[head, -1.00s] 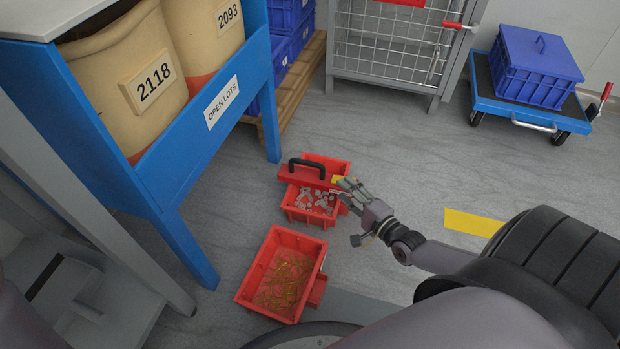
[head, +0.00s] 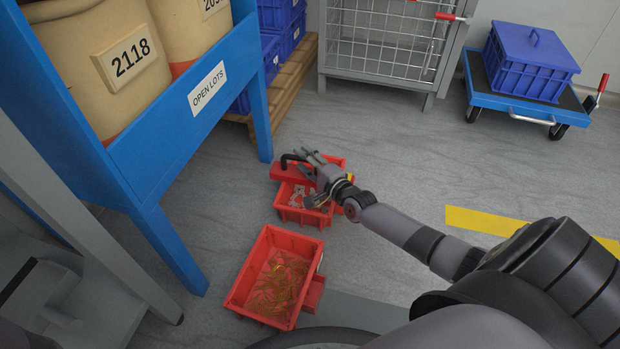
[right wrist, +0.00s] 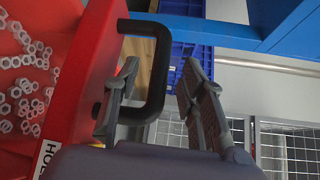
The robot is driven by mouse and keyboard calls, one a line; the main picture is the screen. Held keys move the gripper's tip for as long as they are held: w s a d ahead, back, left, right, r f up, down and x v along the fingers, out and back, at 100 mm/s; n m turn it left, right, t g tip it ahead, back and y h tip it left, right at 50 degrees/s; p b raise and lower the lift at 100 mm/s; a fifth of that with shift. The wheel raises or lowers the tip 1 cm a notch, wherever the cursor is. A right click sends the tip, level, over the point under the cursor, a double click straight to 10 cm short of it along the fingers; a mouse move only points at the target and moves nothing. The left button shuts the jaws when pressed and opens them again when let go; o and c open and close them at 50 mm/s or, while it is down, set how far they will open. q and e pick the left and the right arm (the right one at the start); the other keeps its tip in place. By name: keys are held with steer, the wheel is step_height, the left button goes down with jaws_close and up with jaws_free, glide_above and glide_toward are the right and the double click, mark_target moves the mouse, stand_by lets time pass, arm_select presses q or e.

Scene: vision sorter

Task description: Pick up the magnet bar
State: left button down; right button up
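The magnet bar is a red bar (head: 288,174) with a black handle (head: 290,158), lying across the red bins near the middle of the head view. In the right wrist view its red body (right wrist: 95,70) is at left and its black loop handle (right wrist: 157,75) is near the centre. My right gripper (head: 311,164) is at the handle's right side. In the right wrist view its fingers (right wrist: 158,92) are open, with the handle's outer bar between them and a gap visible to the right finger. My left gripper is not in view.
A red bin of pale hex nuts (head: 302,213) is just below the bar. A nearer red bin (head: 243,272) holds brass-coloured pieces. A blue rack (head: 165,145) stands at left, a wire cage (head: 385,50) behind, and a cart with a blue crate (head: 530,75) back right.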

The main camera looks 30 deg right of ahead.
steer(key=shift+w+f, duration=0.1)
steer(key=shift+w, duration=0.55)
steer(key=shift+c, duration=0.5)
jaws_close()
